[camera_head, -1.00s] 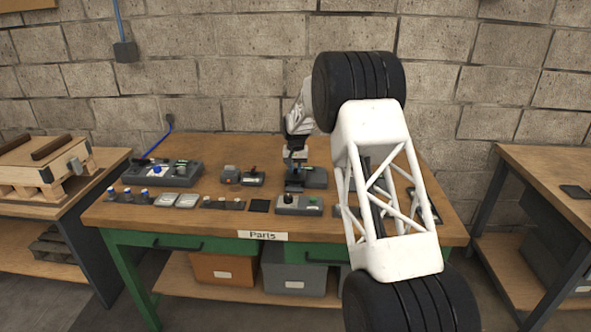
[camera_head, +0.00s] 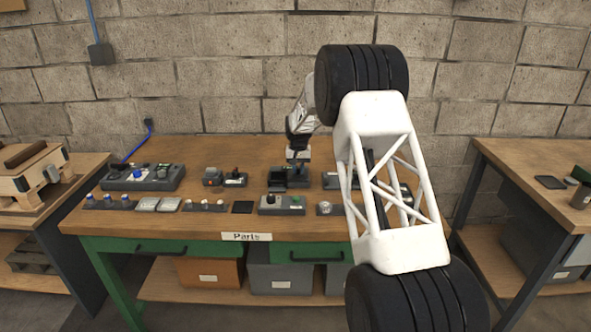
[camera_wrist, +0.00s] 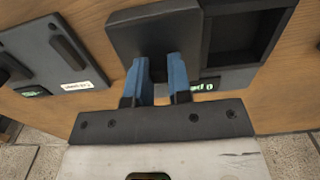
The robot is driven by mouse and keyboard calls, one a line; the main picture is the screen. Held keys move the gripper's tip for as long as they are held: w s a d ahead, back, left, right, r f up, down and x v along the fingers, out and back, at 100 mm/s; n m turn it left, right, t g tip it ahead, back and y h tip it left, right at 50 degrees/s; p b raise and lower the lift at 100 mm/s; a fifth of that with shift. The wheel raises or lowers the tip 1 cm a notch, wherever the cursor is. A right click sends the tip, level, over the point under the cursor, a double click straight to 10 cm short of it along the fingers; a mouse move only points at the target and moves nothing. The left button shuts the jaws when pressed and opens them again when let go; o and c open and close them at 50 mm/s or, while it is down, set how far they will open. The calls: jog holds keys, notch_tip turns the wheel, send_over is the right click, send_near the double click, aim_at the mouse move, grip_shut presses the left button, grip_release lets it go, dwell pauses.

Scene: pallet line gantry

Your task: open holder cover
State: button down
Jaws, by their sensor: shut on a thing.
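The dark grey holder (camera_head: 290,182) stands on the wooden bench below my arm in the head view. In the wrist view an open, dark-walled recess of the holder (camera_wrist: 238,38) lies at the upper right. A dark grey block-like part, which looks like the holder cover (camera_wrist: 137,35), is beside the recess. My gripper (camera_wrist: 165,72) has blue fingers shut on this cover, one finger on each side. The grip point itself is partly hidden between the fingers. In the head view my gripper (camera_head: 298,160) is small above the holder, and its fingertips are hard to make out.
A grey unit with a label (camera_wrist: 58,55) lies to the left in the wrist view. A control box (camera_head: 282,205) stands in front of the holder, and a larger one (camera_head: 142,177) at the left. Bare bench top (camera_head: 225,150) shows behind.

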aim_at(298, 169)
jog(key=c, duration=1)
grip_release()
jog(key=shift+c, duration=0.2)
jog(key=shift+r, duration=0.1)
jog(key=shift+r, duration=3.8)
